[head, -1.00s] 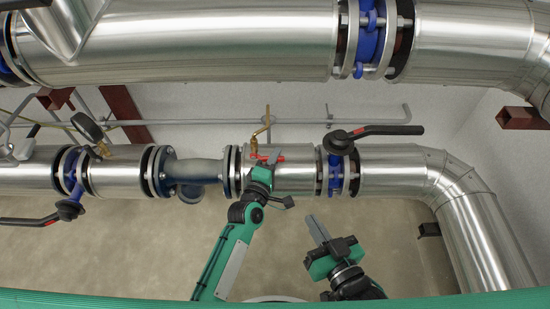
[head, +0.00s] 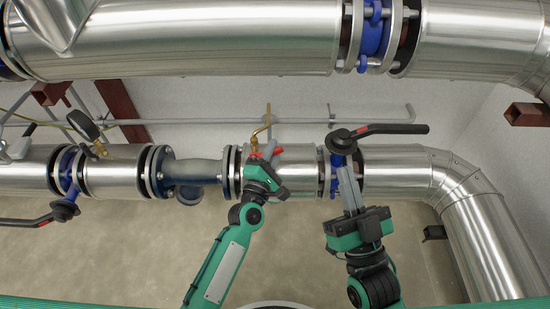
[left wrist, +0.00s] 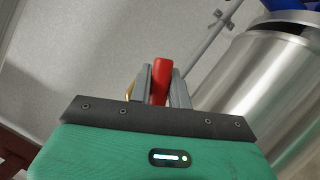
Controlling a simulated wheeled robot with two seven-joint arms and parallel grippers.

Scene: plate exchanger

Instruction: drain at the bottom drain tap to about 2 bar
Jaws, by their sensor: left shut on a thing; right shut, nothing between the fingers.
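The brass drain tap (head: 266,131) with its bent pipe stands at the upper side of the lower pipe in the head view. Its red lever (left wrist: 159,84) is between the fingers of my left gripper (left wrist: 160,86) in the left wrist view. In the head view my left gripper (head: 264,162) covers most of the lever; small red parts show beside it. My right gripper (head: 347,178) is shut and empty, its fingers pointing up in front of the blue valve (head: 341,148). A round dark gauge (head: 84,125) sits at the left; its reading cannot be seen.
The valve has a black lever (head: 388,130) pointing right, close above my right gripper. Another black-levered valve (head: 66,208) is at the left. A large silver pipe (head: 200,38) runs across the top. The floor (head: 120,260) at lower left is clear.

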